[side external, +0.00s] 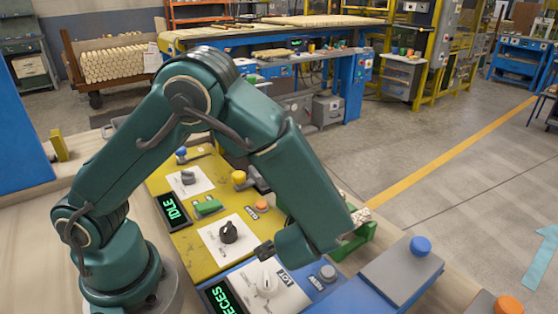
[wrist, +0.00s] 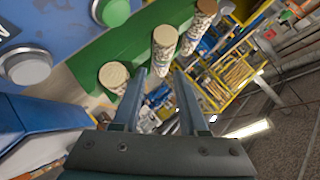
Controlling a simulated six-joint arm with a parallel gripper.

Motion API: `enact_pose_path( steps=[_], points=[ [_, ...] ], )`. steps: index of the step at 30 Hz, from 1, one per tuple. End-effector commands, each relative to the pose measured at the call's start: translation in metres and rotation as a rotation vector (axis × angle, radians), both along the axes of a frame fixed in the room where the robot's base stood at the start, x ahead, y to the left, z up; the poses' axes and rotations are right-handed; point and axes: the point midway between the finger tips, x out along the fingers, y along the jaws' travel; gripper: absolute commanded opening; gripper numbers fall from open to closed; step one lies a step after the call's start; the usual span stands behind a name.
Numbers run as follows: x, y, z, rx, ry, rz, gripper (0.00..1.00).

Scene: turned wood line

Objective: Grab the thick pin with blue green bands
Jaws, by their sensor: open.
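In the wrist view, several pins stand in a green rack (wrist: 85,58). One pin (wrist: 114,78) with a broad pale top is left of my fingers. A second pin (wrist: 164,52), pale-topped with a speckled side, is just beyond the gap between the fingertips. A third pin (wrist: 199,24), darker-topped, is farther up. I cannot make out blue green bands on any of them, so I cannot tell which is the one named. My gripper (wrist: 158,76) is open, with nothing between its fingers. In the side view my arm hides the fingers and most of the rack (side external: 358,240).
A yellow panel (side external: 186,238) and a blue panel (side external: 243,272) with knobs and displays lie beside the rack. A grey plate with a blue button (side external: 420,246) is to its right. An orange button (side external: 508,305) is at the lower right. Open floor lies beyond.

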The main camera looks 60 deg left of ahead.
Motion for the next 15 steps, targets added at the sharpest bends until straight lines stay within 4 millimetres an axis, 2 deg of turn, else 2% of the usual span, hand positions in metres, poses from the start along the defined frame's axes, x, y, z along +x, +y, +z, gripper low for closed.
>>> enact_pose_path(
  steps=[9,15],
  points=[
    [0.03,0.022,-0.019,-0.001,0.0,0.005,0.42],
    [0.038,0.027,-0.024,-0.002,0.0,0.001,0.42]
  ],
)
